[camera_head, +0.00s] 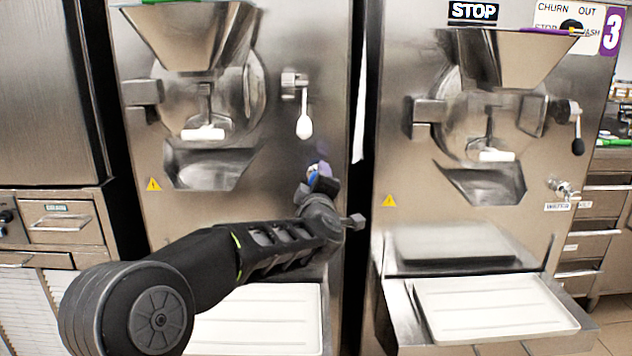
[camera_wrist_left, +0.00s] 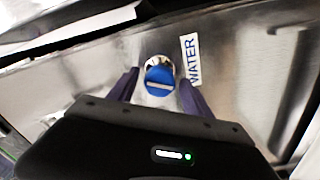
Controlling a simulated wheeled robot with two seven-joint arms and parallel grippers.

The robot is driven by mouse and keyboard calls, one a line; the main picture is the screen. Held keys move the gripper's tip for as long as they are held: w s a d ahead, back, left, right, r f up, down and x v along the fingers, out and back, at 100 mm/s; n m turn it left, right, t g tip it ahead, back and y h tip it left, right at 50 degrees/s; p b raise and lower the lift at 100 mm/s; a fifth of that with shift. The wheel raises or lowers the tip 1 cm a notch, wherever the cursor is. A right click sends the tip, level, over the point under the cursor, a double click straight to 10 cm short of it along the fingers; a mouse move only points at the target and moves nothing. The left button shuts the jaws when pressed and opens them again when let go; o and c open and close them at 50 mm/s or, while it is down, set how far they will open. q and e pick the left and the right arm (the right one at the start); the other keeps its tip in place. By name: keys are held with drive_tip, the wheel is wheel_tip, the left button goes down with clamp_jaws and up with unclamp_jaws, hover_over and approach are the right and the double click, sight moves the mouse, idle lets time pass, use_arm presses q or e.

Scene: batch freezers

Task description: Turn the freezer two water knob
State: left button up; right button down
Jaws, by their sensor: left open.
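The freezer two water knob is a round blue cap with a pale slot, and in the left wrist view the knob (camera_wrist_left: 160,80) sits on a metal fitting beside a "WATER" label (camera_wrist_left: 190,60). My left gripper (camera_wrist_left: 158,84) is open, with its purple fingers on either side of the knob. I cannot tell whether they touch it. In the head view my left gripper (camera_head: 319,172) is at the lower right of the left freezer's front (camera_head: 290,145) and hides most of the knob. My right gripper is not in view.
The left freezer's white lever (camera_head: 304,127) hangs above my left gripper. The right freezer (camera_head: 400,150), marked 3, has its own tap (camera_head: 564,189) and a white tray (camera_head: 490,305). Another white tray (camera_head: 260,335) lies below my left arm. A dark gap separates the freezers.

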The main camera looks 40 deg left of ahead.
use_arm(q)
drive_tip(key=v, duration=0.7)
drive_tip(key=shift+d, duration=0.1)
